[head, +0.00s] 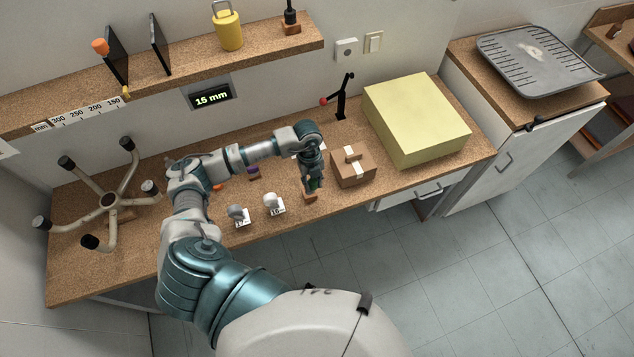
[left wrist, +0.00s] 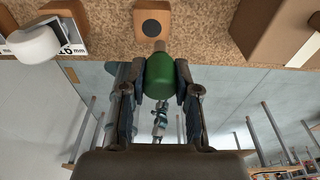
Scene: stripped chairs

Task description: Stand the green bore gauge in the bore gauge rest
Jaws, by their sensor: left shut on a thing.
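The green bore gauge (left wrist: 159,80) is between the fingers of my left gripper (left wrist: 161,84), which is shut on it. In the left wrist view its narrow light-brown end points toward a small wooden block with a dark round recess (left wrist: 153,25), which looks like the bore gauge rest. The gauge appears apart from the recess. In the head view my left gripper (head: 313,180) is above the front edge of the bench, and a little green (head: 315,185) shows between its fingers. The small block (head: 310,197) shows just below it. My right gripper is not in view.
A brown box (head: 353,167) stands right of the gripper, and a large yellow box (head: 416,118) lies behind it. Two gauges with number cards, one white (head: 273,201) and one grey (head: 237,213), stand to the left. A chair base (head: 110,202) lies far left. A display (head: 210,96) reads 15 mm.

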